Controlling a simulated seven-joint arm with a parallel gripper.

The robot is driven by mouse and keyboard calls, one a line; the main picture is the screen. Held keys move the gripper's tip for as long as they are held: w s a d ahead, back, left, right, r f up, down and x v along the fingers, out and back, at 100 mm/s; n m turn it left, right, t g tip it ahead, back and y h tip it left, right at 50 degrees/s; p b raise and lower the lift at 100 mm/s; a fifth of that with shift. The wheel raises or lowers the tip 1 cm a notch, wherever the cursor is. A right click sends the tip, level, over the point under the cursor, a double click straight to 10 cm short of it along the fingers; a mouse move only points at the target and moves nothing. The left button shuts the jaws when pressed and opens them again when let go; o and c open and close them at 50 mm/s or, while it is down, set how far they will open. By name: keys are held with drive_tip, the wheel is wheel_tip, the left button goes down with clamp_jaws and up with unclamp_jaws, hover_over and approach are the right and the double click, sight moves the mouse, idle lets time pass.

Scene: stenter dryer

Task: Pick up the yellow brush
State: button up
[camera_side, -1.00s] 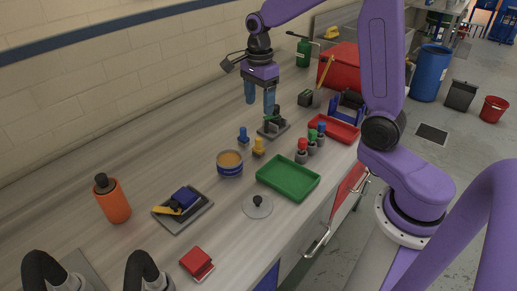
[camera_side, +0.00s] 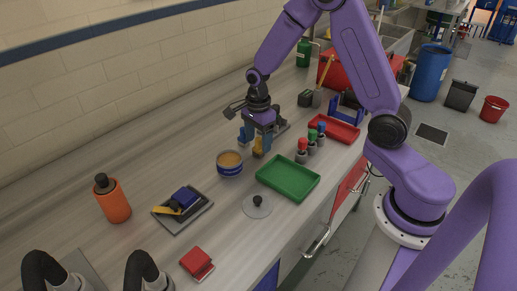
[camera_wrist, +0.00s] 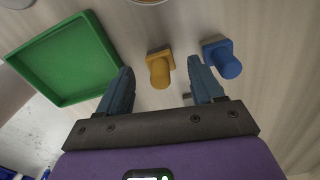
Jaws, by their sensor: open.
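The yellow brush (camera_side: 259,147), a small stubby piece with a round upright top on a squarish base, stands on the bench. In the wrist view the yellow brush (camera_wrist: 159,69) shows between my two fingertips, slightly nearer the left one. My gripper (camera_side: 255,145) is open, with one blue finger on either side of the brush in the side view. In the wrist view my gripper (camera_wrist: 160,66) holds nothing. How far the fingertips are above the bench is hard to tell. A similar blue brush (camera_wrist: 224,60) stands just outside the right finger.
A green tray (camera_wrist: 50,67) lies left of the left finger in the wrist view. Red, green and blue-topped pieces (camera_side: 302,150) stand to the right. A grey plate (camera_side: 180,222) and orange bottle (camera_side: 115,206) are farther left.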

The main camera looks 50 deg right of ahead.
drive_tip(key=shift+f, duration=1)
drive_tip(key=c, duration=1.1)
drive_tip(key=shift+r, duration=0.1)
drive_tip(key=shift+c, duration=0.2)
drive_tip(key=shift+r, duration=0.35)
wheel_tip(320, 180, up, 2)
drive_tip(key=shift+r, duration=0.1)
drive_tip(key=s+r, duration=1)
drive_tip(key=s, duration=0.4)
drive_tip(key=shift+a, duration=0.4)
